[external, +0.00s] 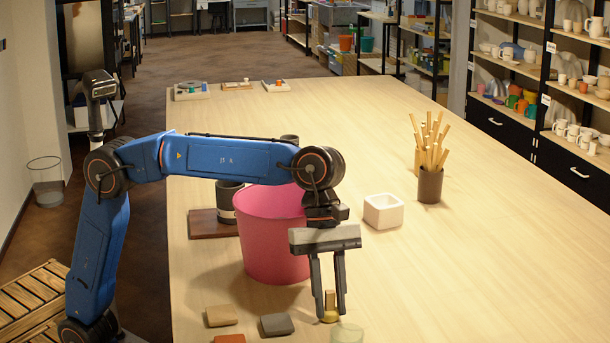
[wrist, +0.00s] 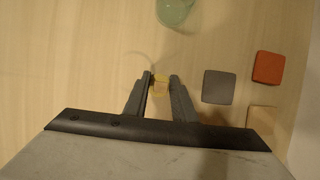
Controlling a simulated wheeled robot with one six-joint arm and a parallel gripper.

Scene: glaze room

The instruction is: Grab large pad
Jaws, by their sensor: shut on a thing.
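My gripper (external: 328,312) points straight down near the front of the table. Its fingers are closed on a small brass-yellow piece (external: 330,300) with an upright stem and a rounder foot. In the wrist view this yellow piece (wrist: 160,86) sits between the fingertips. I cannot tell whether its foot touches the table. Three flat square pads lie beside it: a grey pad (external: 277,325), a tan pad (external: 221,316) and an orange-red pad (external: 229,339). The wrist view shows the grey pad (wrist: 218,86), the red pad (wrist: 268,67) and part of the tan one (wrist: 262,120).
A pale green translucent vessel (external: 346,333) stands close to my gripper. A pink bucket (external: 270,240) stands just behind it. Farther back are a white square bowl (external: 383,211) and a brown cup (external: 430,186) of sticks. The table's right side is clear.

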